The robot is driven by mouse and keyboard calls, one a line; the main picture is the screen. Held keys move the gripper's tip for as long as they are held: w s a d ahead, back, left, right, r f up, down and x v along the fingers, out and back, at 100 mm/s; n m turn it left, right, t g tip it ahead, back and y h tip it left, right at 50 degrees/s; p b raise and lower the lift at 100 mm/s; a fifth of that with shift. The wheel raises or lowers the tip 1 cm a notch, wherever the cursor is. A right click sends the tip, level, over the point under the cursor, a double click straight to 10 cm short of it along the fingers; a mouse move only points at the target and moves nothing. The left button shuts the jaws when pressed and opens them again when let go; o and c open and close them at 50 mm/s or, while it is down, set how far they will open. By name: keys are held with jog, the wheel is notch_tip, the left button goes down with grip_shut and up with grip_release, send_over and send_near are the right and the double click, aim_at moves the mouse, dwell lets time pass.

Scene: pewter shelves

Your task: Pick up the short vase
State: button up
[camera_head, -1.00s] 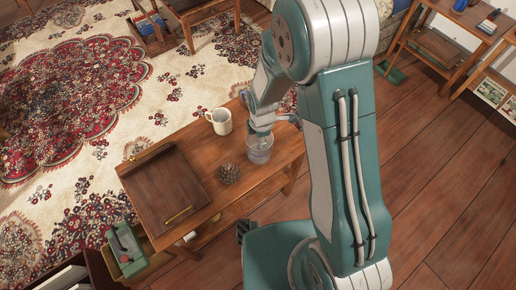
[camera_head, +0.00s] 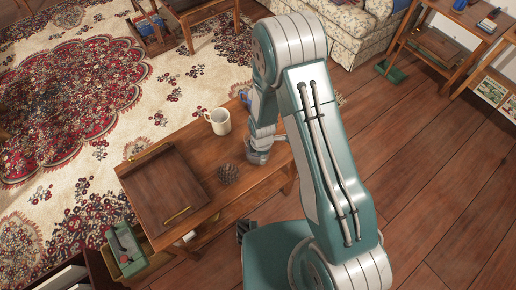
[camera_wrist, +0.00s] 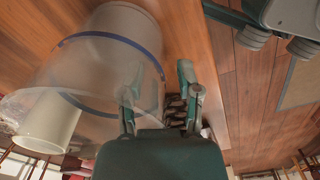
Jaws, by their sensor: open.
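The short vase appears to be the clear, see-through vessel with a blue band (camera_wrist: 100,45), large at the left of the wrist view. My gripper (camera_wrist: 157,80) is open in the wrist view, its two green fingers spread. The left finger overlaps the vase's clear wall; I cannot tell whether it is inside or outside it. The right finger is clear of the vase. In the head view my gripper (camera_head: 258,157) is low over the right part of the wooden table (camera_head: 200,135) and covers most of the vase.
A white mug (camera_head: 219,122) stands behind and left of my gripper. A pine cone (camera_head: 228,173) lies close by at the left front; it also shows behind the fingers in the wrist view (camera_wrist: 176,108). A brown tray (camera_head: 165,190) covers the table's left part.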

jog(key=shift+a, duration=0.1)
grip_shut()
jog(key=shift+r, duration=0.15)
